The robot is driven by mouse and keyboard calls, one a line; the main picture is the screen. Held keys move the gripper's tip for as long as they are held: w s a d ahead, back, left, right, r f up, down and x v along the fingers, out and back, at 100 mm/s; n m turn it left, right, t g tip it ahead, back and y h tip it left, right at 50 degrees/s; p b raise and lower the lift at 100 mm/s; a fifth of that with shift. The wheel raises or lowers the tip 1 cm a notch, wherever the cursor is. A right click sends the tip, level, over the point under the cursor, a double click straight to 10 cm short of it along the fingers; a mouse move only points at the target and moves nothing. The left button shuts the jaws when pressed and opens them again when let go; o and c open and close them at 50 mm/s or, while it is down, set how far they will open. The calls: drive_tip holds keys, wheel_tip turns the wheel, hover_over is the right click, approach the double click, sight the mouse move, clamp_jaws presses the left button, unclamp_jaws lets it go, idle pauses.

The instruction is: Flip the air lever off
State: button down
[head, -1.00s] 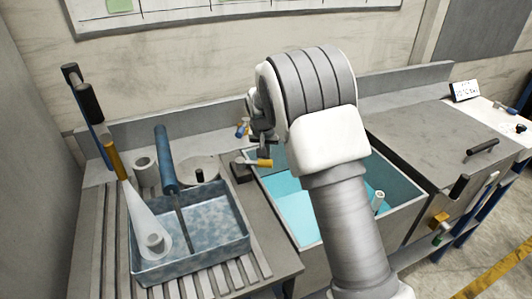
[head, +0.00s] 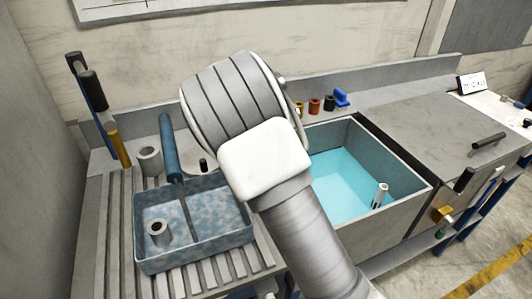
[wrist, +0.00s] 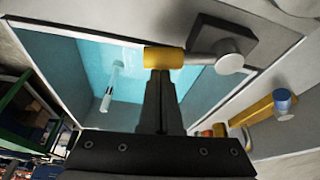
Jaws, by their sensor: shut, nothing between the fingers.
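A lever with a yellow grip (wrist: 164,58) and a grey rod runs from a round pivot (wrist: 228,60) on a dark block at the basin's rim in the wrist view. I take it for the air lever; no label is readable. My gripper (wrist: 160,76) is shut and empty, its dark fingertips right at the yellow grip, seemingly against it. In the head view my own arm hides both gripper and lever. A yellow nozzle (head: 118,148) on a blue stand points toward the blue tray (head: 145,258); no pale cone shows below it.
The basin (head: 368,222) holds turquoise liquid and an upright pale tube (head: 380,195). A blue-handled brush (head: 169,148) and a grey cup (head: 159,233) are in the tray. A yellow fitting with a blue knob (wrist: 283,101) is beside the lever.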

drive_tip(key=shift+s+a+m, duration=0.25)
drive_tip(key=shift+a+m, duration=0.1)
drive_tip(key=shift+m, duration=0.05)
drive_tip(key=shift+s+a, duration=0.2)
drive_tip(key=shift+a, duration=0.05)
idle(0.3)
drive_tip(key=w+d+r, duration=0.1)
drive_tip(key=w+d, duration=0.1)
drive_tip(key=d, duration=0.2)
drive_tip(key=v, duration=1)
drive_tip(key=shift+a, duration=0.4)
drive_tip(key=shift+s+f, duration=0.1)
